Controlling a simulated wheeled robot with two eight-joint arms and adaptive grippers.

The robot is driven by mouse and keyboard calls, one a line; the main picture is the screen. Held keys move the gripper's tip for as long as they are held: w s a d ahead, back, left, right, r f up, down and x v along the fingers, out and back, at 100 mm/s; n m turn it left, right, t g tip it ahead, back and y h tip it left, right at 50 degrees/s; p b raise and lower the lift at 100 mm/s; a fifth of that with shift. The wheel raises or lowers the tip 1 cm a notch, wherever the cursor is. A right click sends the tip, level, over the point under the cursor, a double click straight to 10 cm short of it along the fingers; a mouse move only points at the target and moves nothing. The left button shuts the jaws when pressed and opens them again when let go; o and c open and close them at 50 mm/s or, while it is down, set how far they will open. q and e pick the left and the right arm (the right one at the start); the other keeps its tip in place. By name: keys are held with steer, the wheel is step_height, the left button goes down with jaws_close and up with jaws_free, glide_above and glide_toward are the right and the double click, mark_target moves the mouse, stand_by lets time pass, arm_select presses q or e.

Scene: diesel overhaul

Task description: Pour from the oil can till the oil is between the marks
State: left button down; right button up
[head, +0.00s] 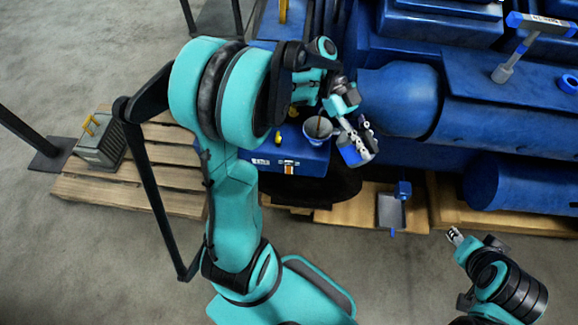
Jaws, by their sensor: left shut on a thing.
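My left gripper (361,137) is shut on a blue and white can (352,153), which I take to be the oil can. The can is tilted beside a grey funnel-like cup (317,129) on top of a blue engine housing (300,152). Something brown shows inside the cup. I cannot see a stream of oil. A small amber strip (289,169) shows on the housing's front, too small to read any marks. My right gripper (455,236) is at the lower right, empty and away from the engine; its finger gap is unclear.
The large blue engine (460,95) fills the upper right. A grey tray (391,212) lies on the wooden pallet below it. A grey metal box (100,141) with a yellow handle stands on the pallet at left. A blue-headed tool (540,22) stands at the top right.

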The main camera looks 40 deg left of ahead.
stand_by(0.5)
arm_select(q)
steer(key=shift+w+r+h+b, duration=0.15)
steer(key=shift+h+b, duration=0.15)
steer(key=shift+b, duration=0.15)
arm_select(e)
steer(key=shift+f, duration=0.4)
steer(key=shift+a, duration=0.1)
stand_by(0.5)
arm_select(q)
steer(key=shift+a+r, duration=0.15)
steer(key=shift+a, duration=0.15)
steer(key=shift+d, duration=0.1)
arm_select(e)
steer(key=shift+s+a+f, duration=0.15)
steer(key=shift+s+a, duration=0.05)
steer(key=shift+a, duration=0.25)
steer(key=shift+s+a+f, duration=0.1)
steer(key=shift+s+a, duration=0.05)
steer(key=shift+a, duration=0.3)
arm_select(q)
steer(key=shift+d, duration=0.1)
arm_select(e)
steer(key=shift+d, duration=0.1)
